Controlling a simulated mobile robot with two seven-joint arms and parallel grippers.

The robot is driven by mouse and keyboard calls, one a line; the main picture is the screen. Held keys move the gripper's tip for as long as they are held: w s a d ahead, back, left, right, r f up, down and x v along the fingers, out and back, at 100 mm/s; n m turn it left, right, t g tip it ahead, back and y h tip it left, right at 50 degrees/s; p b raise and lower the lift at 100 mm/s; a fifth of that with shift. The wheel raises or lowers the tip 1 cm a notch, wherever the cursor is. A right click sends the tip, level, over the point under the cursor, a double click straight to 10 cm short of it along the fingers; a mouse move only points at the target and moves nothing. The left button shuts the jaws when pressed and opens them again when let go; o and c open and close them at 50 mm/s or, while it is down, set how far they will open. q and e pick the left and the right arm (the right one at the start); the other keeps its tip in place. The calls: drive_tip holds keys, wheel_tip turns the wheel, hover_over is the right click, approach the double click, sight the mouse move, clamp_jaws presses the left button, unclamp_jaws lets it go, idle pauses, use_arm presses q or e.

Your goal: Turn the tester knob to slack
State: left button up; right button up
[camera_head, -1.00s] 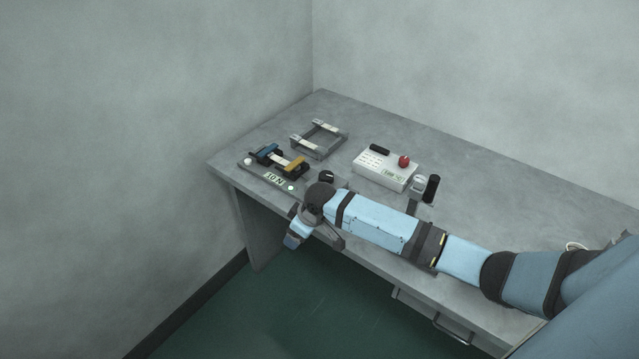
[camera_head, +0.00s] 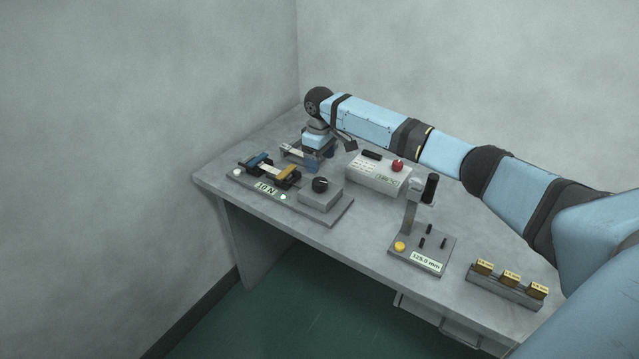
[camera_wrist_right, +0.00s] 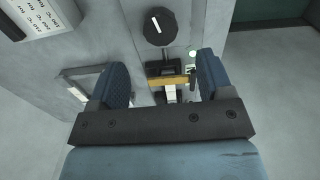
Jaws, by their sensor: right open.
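The tester (camera_head: 338,213) stands at the left front of the bench, with a 10 N display and a green light. Its black round knob (camera_head: 320,185) sits on a grey block at its right end. The knob also shows at the top of the right wrist view (camera_wrist_right: 158,27), where its white pointer line is tilted slightly from the picture's vertical. My right gripper (camera_head: 316,160) points down behind the tester, open and apart from the knob. My left gripper is not visible.
A grey frame (camera_head: 292,150) is partly hidden by my right gripper. A white box (camera_head: 372,178) with a red button stands to the right. Farther right are a gauge stand (camera_head: 408,254) with a display and a rack (camera_head: 500,291) of brass blocks. Walls close the back and left.

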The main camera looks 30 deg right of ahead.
sight(320, 181)
wheel_tip(320, 181, down, 9)
drive_tip(key=shift+r, duration=0.15)
drive_tip(key=c, duration=0.9)
